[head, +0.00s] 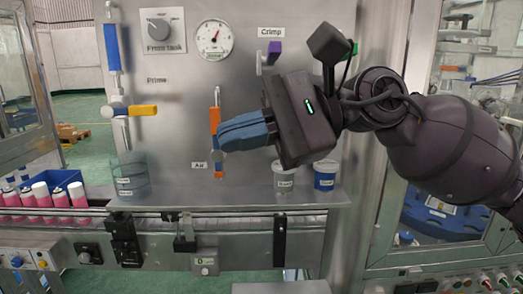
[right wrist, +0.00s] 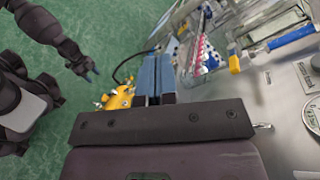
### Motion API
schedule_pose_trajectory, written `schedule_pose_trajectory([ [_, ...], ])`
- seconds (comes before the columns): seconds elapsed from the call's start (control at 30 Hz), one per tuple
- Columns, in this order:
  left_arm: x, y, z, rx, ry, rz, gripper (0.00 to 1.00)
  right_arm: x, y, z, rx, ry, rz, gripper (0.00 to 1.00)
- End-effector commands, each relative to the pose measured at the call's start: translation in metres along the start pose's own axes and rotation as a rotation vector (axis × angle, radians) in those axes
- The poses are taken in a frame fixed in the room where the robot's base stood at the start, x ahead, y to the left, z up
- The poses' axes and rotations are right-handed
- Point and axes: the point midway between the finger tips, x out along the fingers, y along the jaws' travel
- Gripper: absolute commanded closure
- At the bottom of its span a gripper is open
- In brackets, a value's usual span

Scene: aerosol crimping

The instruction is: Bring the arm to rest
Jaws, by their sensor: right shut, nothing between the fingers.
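My right gripper (head: 222,138) reaches in from the right in the head view. Its blue fingers are shut and empty. The fingertips are in front of the panel, close beside the orange Air lever (head: 215,122); whether they touch it I cannot tell. In the right wrist view the shut blue fingers (right wrist: 155,75) point away from the camera. My left arm hangs at the upper left of that view, over the green floor, with its small left gripper (right wrist: 90,73) too small to read. The left arm is not in the head view.
The panel carries a Prime lever (head: 142,110), a purple Crimp lever (head: 273,50) and a gauge (head: 214,38). Two labelled cups (head: 284,179) and a clear beaker (head: 130,175) stand on the ledge. Pink cans (head: 60,200) line the left. A yellow device (right wrist: 120,98) stands beyond my fingers.

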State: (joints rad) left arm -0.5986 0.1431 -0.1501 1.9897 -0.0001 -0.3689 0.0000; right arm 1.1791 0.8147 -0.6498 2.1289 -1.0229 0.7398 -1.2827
Motion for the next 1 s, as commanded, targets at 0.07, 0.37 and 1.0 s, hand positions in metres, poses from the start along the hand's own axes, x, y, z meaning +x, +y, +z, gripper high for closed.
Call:
schedule_pose_trajectory([
  [0.07, 0.000, 0.000, 0.000, 0.000, 0.000, 0.000, 0.49, 0.000, 0.002, -0.002, 0.146, -0.105, -0.106, 1.00],
  [0.37, 0.000, 0.000, 0.000, 0.000, 0.000, 0.000, 0.49, -0.031, -0.002, -0.025, 0.703, -0.476, -0.508, 1.00],
  [1.0, -0.002, 0.000, 0.002, -0.001, -0.004, -0.001, 0.49, -0.162, 0.119, -0.180, 1.818, -1.298, -1.480, 1.00],
])
